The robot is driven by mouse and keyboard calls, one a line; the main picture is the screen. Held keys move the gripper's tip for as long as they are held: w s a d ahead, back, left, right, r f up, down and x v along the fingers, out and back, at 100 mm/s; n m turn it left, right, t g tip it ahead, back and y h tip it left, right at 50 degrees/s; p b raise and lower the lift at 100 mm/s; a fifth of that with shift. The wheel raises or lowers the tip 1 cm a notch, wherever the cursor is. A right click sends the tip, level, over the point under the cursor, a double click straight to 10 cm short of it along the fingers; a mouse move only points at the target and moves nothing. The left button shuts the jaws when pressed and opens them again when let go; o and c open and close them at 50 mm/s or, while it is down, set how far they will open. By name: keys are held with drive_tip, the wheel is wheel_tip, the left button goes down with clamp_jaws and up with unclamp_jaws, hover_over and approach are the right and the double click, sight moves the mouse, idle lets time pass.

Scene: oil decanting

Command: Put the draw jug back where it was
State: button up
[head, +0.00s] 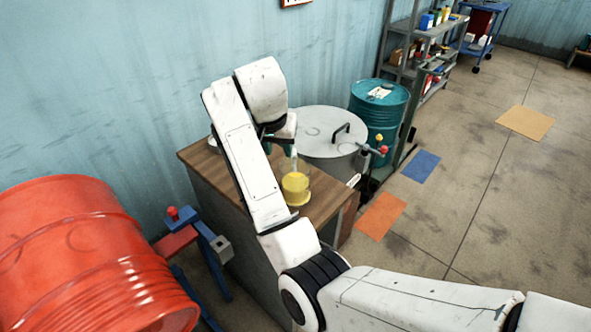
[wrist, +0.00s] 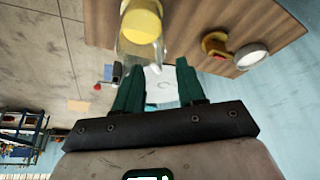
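The draw jug (head: 296,187) is a clear vessel with yellow liquid in its lower part. It stands upright on the wooden-topped bench (head: 328,192), near the front edge. My gripper (head: 280,142) is above and just behind the jug, partly hidden by my arm. In the wrist view, which is upside down, the jug (wrist: 141,30) lies beyond the left fingertip. Whether a finger touches the jug is unclear.
A brass-coloured piece (wrist: 214,44) and a round white-topped item (wrist: 250,57) sit on the bench. A lidded grey tank (head: 325,125) and a teal drum (head: 378,110) stand beyond it. A red drum (head: 85,250) lies at left.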

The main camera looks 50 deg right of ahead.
drive_tip(key=s+a+f+n+y, duration=0.1)
drive_tip(key=s+a+f+n, duration=0.3)
drive_tip(key=s+f, duration=0.7)
drive_tip(key=s+a+f+n+y, duration=0.1)
drive_tip(key=s+a+f+n, duration=0.25)
drive_tip(key=s+f, duration=0.75)
drive_tip(key=s+a+f+n+g+y, duration=0.1)
drive_tip(key=s+a+n, duration=0.2)
drive_tip(key=s, duration=1)
drive_tip(key=shift+a, duration=0.65)
